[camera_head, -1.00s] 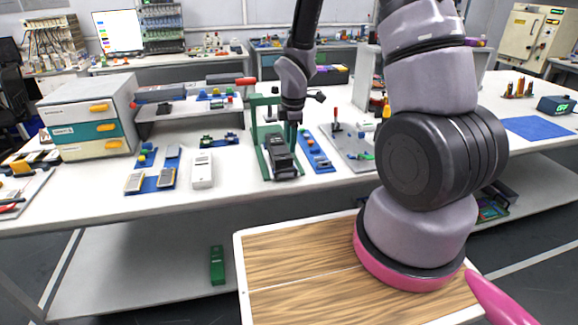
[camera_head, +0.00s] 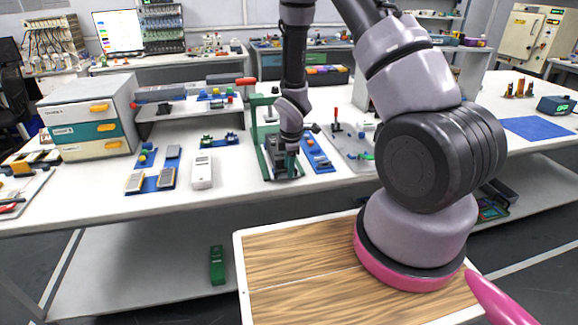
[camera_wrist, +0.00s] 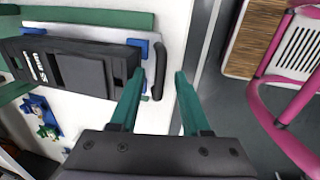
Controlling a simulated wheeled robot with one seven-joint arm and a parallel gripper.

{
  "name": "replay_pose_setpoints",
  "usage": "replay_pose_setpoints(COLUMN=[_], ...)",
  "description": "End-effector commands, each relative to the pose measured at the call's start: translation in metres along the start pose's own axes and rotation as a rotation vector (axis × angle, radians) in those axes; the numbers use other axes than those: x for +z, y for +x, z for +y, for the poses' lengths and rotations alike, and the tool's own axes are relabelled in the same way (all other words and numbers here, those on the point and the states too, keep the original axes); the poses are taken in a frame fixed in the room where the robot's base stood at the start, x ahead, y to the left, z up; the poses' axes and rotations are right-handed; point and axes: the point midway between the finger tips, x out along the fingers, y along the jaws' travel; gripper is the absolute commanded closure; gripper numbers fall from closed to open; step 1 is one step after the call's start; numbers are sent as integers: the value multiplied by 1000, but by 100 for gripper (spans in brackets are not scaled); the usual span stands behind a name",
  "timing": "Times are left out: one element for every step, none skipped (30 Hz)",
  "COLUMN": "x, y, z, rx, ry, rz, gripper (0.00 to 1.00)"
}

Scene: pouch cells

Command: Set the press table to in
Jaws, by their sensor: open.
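The press (camera_head: 257,110) has a green frame and stands near the front edge of the white table. In the wrist view its black body (camera_wrist: 75,70) lies at the left. Its press table (camera_wrist: 95,33) shows as a pale plate with blue blocks and a black bar handle (camera_wrist: 158,72) at its outer end. My gripper (camera_wrist: 159,73) is open, with green fingers pointing at the handle. The handle appears between the two fingertips; whether they touch it I cannot tell. In the head view my gripper (camera_head: 292,165) hides part of the press front.
A white device (camera_head: 202,171) and a blue tray with meters (camera_head: 150,184) stand left of the press. A blue strip (camera_head: 317,153) and a grey plate with a red-handled lever (camera_head: 350,145) stand close on its right. A drawer cabinet (camera_head: 88,115) is farther left.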

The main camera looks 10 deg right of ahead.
Motion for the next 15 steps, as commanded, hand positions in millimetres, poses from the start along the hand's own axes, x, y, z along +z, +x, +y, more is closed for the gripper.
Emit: replay_pose_setpoints(x=[0, 0, 0, 0, 0, 0, 0, 0, 0, 0, 0, 0, 0, 0, 0], y=[0, 0, 0, 0, 0, 0, 0, 0, 0, 0, 0, 0, 0, 0, 0], z=[0, 0, 0, 0, 0, 0, 0, 0, 0, 0, 0, 0, 0, 0, 0], rx=[0, 0, 0, 0, 0, 0, 0, 0, 0, 0, 0, 0, 0, 0, 0], ry=[0, 0, 0, 0, 1, 1, 1, 1, 1, 1, 1, 1, 1, 1, 1], rz=[0, 0, 0, 0, 0, 0, 0, 0, 0, 0, 0, 0, 0, 0, 0], gripper=[53, 53, 57, 68, 80, 95, 100, 100, 100, 100, 100, 100, 100, 100, 100])
